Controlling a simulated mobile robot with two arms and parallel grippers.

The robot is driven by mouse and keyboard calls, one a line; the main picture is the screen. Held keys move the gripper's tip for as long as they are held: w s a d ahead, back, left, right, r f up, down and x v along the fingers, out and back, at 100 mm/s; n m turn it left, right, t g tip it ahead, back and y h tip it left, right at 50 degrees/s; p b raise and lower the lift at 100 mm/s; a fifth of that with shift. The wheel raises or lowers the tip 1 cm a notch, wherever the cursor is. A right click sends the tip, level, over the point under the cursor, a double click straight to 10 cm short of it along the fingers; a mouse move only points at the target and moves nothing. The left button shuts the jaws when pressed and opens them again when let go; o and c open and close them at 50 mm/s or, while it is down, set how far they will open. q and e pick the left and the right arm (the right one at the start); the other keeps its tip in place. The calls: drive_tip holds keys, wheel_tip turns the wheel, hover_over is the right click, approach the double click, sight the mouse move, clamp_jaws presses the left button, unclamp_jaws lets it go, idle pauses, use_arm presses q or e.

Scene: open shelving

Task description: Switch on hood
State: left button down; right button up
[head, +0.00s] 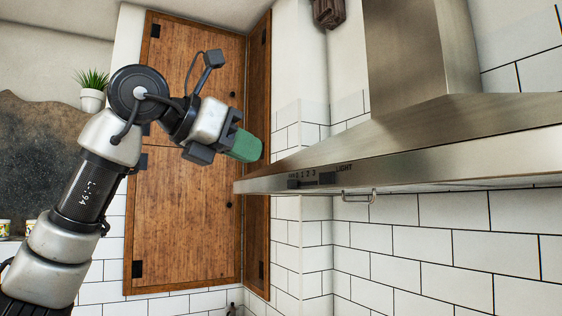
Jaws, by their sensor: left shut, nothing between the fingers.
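The stainless steel hood (430,140) juts in from the right of the head view, with a tapering body and a flue above. Its front edge carries a control strip (312,181) with dark slide switches marked "1 2 3" and "LIGHT". The switch positions are too small to tell. My left gripper (256,150), with green fingers, is shut and empty. In the picture it is just left of and above the hood's near end, apart from the control strip. My right gripper is not in view.
A wooden cabinet (185,220) with black hinges and knobs stands behind my left arm. A metal hook or rail (358,197) shows under the hood. White tiles (430,245) cover the wall below. A potted plant (92,92) is at the far left.

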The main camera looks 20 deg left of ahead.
sight(321, 177)
use_arm(q)
drive_tip(key=p+x, duration=0.2)
drive_tip(key=x, duration=0.2)
drive_tip(key=p+x, duration=0.1)
drive_tip(key=x, duration=0.4)
drive_tip(key=r+p+x, duration=0.1)
drive_tip(key=p+x, duration=0.1)
drive_tip(key=x, duration=0.2)
drive_tip(key=shift+w+d+f+p, duration=0.1)
drive_tip(key=shift+w+d+p, duration=0.1)
drive_tip(key=shift+w+p, duration=0.1)
